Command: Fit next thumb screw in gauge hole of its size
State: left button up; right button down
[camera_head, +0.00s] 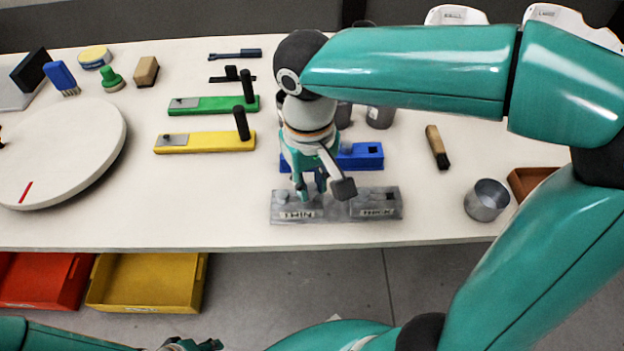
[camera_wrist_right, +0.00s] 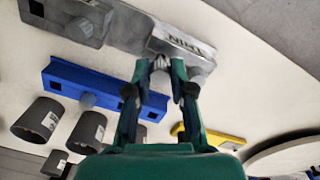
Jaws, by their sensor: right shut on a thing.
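The grey gauge block (camera_head: 336,212) lies near the table's front edge, with THIN on its left half and THICK on its right. It crosses the top of the right wrist view (camera_wrist_right: 125,30). My right gripper (camera_head: 314,186) is over the THIN half, its fingertips shut on a small grey thumb screw (camera_wrist_right: 160,63). I cannot tell how deep the screw sits or whether it is in a hole. One grey knob (camera_wrist_right: 196,76) stands at the THIN end and another (camera_wrist_right: 80,28) on the THICK half. My left gripper (camera_head: 200,345) is only partly in view at the bottom edge.
A blue block (camera_head: 358,164) with a knob lies just behind the gauge. Yellow (camera_head: 205,142) and green (camera_head: 215,105) blocks with black posts lie to the left. Grey cups (camera_head: 380,115) stand behind; a metal cup (camera_head: 486,200) stands right. A white turntable (camera_head: 75,150) is far left.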

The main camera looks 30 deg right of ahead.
aim_at(310, 187)
jog(key=shift+f+b, duration=0.65)
jog(key=shift+f, duration=0.35)
dwell(0.3)
jog(key=c, duration=0.9)
grip_release()
jog(key=shift+r, duration=0.1)
notch_tip(310, 187, up, 12)
jog(key=shift+a+f, duration=0.1)
jog(key=shift+a, duration=0.05)
